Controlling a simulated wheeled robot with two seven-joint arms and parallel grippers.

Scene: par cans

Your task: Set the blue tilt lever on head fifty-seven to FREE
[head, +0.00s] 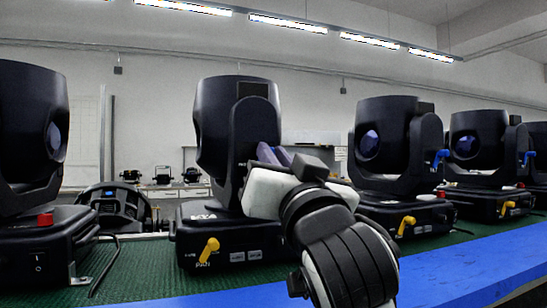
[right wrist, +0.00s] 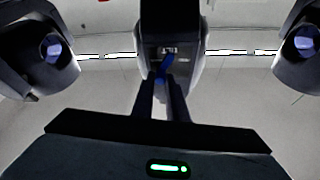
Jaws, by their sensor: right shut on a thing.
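A black moving head (head: 215,140) stands at the middle of the head view, behind my right arm. Its number cannot be read. In the right wrist view its arm (right wrist: 183,75) carries the blue tilt lever (right wrist: 167,62), with a small pale label above it. My right gripper (right wrist: 162,84) is shut on the blue lever, whose lower part lies between the two dark fingertips. In the head view the right gripper (head: 268,155) reaches up against the head's side and its own wrist hides the lever. Any FREE mark is too small to read. My left gripper is out of view.
Similar heads stand at the left (head: 30,130) and right (head: 385,140), the right ones with blue levers (head: 441,156). A yellow PAN lever (head: 208,250) sticks out of the middle base. A blue strip (head: 470,265) edges the green bench top (head: 130,270).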

